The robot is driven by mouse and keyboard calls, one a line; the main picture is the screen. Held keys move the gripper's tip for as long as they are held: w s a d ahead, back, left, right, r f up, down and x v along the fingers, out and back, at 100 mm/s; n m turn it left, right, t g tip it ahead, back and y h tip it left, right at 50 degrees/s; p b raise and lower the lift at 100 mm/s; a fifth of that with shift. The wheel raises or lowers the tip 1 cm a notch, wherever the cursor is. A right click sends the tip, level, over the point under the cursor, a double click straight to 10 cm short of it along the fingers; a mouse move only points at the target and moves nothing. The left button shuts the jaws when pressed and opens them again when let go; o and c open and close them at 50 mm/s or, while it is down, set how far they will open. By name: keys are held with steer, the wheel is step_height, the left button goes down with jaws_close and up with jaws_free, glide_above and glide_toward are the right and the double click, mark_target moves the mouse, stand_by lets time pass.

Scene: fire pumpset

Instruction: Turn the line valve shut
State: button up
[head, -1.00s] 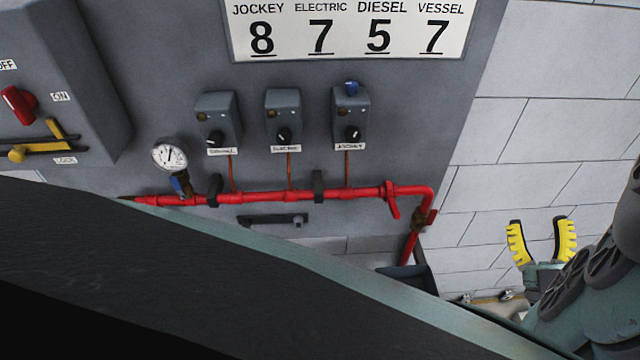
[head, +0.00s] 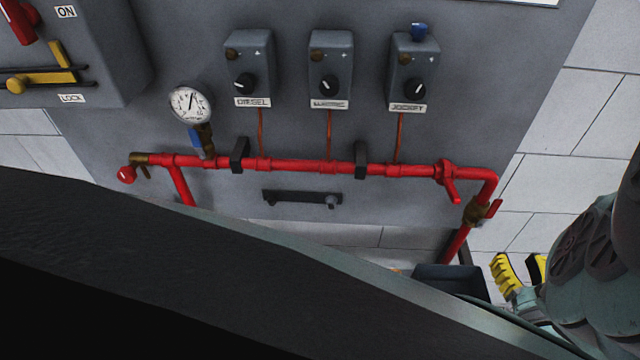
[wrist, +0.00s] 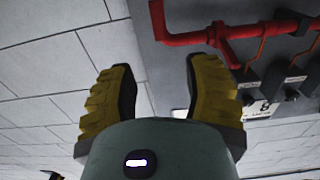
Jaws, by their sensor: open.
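A red pipe (head: 300,166) runs across the grey panel and turns down at its right end. On it, near the bend, is a red valve with a red lever (head: 452,190) hanging down, slightly slanted. Just past the bend is a brass valve (head: 473,211) with a small red handle. I cannot tell which one is the line valve. My gripper (head: 521,272) has yellow ribbed fingers and is open and empty, below and right of both valves. In the wrist view my gripper (wrist: 157,78) is apart from the pipe (wrist: 185,38); a red lever (wrist: 231,52) shows beyond the right finger.
A gauge (head: 190,104) with a blue-handled valve (head: 196,138) stands above the pipe's left part. Three switch boxes (head: 330,68) hang above the pipe. A dark bin (head: 450,281) sits under the pipe's down-turned end. A white block wall is at right.

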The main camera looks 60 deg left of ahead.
mark_target(497, 207)
steer(key=b+x, duration=0.1)
steer(key=x, duration=1.3)
steer(key=shift+w, duration=0.2)
steer(key=shift+c, duration=0.2)
jaws_close()
